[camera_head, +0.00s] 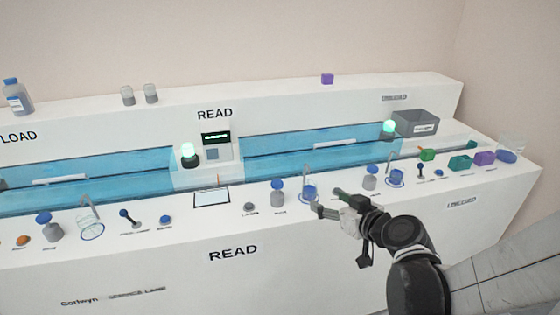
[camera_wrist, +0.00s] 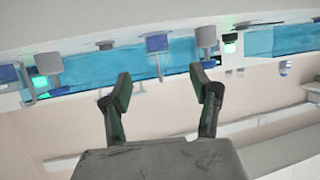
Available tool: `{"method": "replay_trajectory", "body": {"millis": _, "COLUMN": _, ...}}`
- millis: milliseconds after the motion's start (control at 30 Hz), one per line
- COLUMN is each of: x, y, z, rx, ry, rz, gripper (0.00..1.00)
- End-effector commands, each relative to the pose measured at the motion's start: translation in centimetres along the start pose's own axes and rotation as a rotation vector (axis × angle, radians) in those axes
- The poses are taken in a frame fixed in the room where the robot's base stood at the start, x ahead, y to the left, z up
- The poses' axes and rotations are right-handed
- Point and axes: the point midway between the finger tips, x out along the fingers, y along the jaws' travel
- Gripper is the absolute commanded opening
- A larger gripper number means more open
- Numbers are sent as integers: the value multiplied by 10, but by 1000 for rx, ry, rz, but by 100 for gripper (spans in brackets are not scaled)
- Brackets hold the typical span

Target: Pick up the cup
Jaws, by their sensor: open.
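Blue-capped bottles (camera_head: 278,194) and (camera_head: 370,178) flank the near cup. A round button (camera_head: 249,207) and a flat panel (camera_head: 212,198) lie to the left. Behind runs a blue channel (camera_head: 320,153). A grey bin (camera_head: 415,122) stands at the back right.

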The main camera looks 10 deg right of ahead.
Motion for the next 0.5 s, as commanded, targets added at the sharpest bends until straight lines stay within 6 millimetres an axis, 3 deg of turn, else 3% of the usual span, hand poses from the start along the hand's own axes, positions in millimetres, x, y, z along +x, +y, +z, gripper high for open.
{"method": "replay_trajectory", "body": {"millis": 200, "x": 41, "y": 0, "z": 2, "rx": -1, "ry": -1, "rz": -3, "gripper": 58}}
{"method": "replay_trajectory", "body": {"millis": 500, "x": 61, "y": 0, "z": 1, "rx": 1, "ry": -1, "rz": -1, "gripper": 58}}
